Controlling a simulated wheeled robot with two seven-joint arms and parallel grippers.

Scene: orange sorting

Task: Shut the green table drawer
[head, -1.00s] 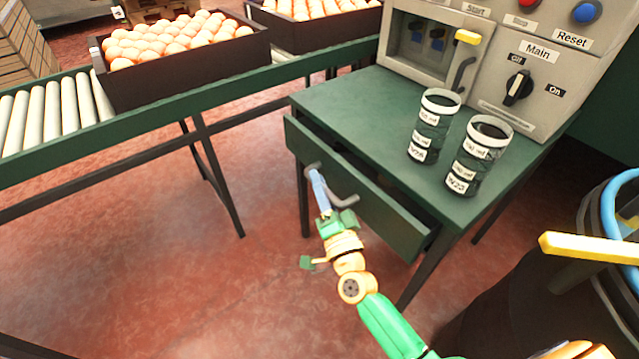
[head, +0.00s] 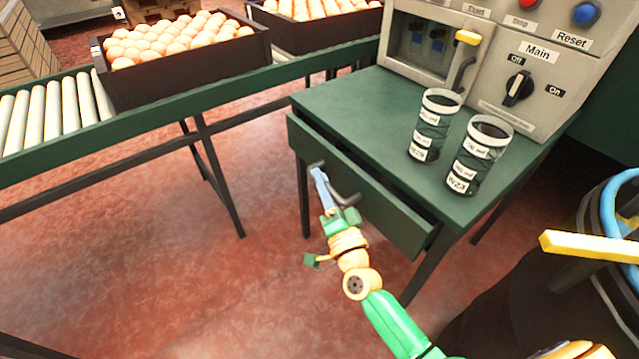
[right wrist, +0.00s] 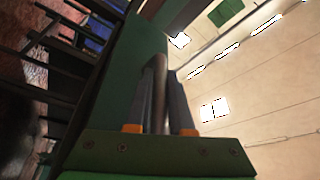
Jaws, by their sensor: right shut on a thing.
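The green table drawer (head: 365,190) is in the middle of the head view, under the green table top (head: 345,105). It stands a little way out, with a dark gap along its top edge. A grey bar handle (head: 345,197) is on its front. My right gripper (head: 319,178) is at the handle's left part, shut on it. In the right wrist view the handle (right wrist: 160,85) stands between the two fingers of my right gripper (right wrist: 162,100), with the green drawer front behind. My left gripper is not in view.
Two dark cups with white labels (head: 434,125) (head: 479,155) stand on the table before a grey control machine (head: 520,60). A roller conveyor (head: 55,110) with crates of oranges (head: 185,75) is at the left. A dark barrel (head: 520,290) is at the lower right.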

